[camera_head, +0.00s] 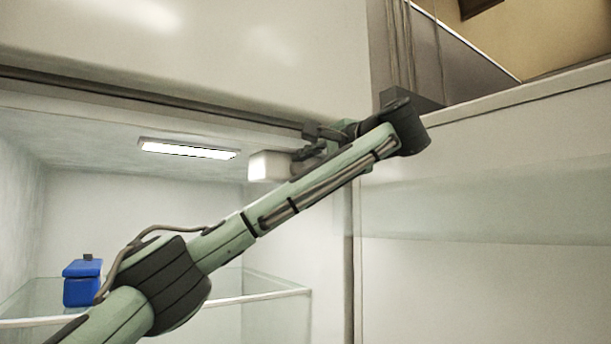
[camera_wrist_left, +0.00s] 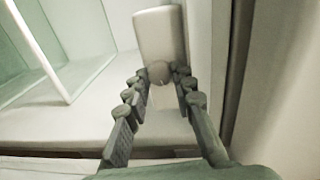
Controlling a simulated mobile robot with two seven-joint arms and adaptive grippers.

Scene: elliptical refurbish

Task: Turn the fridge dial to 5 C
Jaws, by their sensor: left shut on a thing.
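The fridge dial (camera_wrist_left: 158,72) is a small round knob on the face of a white control box (camera_wrist_left: 160,28) in the left wrist view. In the head view the white box (camera_head: 270,166) is fixed high on the fridge's right inner wall. My left gripper (camera_head: 308,150) reaches it from the right, partly behind my own arm. In the left wrist view the left gripper (camera_wrist_left: 166,80) has its fingertips on both sides of the dial, shut on it. The dial's markings cannot be read. My right gripper is not in view.
The open fridge has a glass shelf (camera_head: 265,296) with a blue lidded container (camera_head: 82,282) at the left. A light strip (camera_head: 188,149) is on the ceiling. The fridge door (camera_head: 490,200) stands open at the right. The wall edge is close to my left gripper.

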